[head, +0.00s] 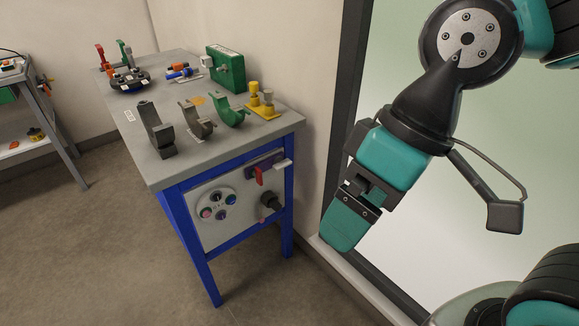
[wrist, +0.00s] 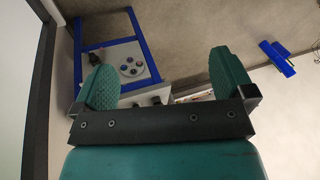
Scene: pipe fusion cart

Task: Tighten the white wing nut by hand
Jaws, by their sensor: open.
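I cannot make out a clear white wing nut in either view. A pale, bar-like piece (head: 283,164) sticks out at the upper right of the cart's front panel (head: 240,220); I cannot tell whether it is the wing nut. My gripper (head: 350,220) hangs right of the cart, well apart from the panel, in the head view, where its fingers overlap. In the wrist view my gripper (wrist: 165,80) is open, with two teal fingers wide apart and nothing held. The panel (wrist: 118,52) shows beyond the left finger, which hides part of it.
The panel carries a red lever (head: 259,176), a black knob (head: 270,200) and a round button plate (head: 214,206). Clamp shells (head: 155,130), a green box (head: 226,68) and yellow pieces (head: 263,103) stand on the grey cart top (head: 210,155). Open floor lies in front; a wall stands behind.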

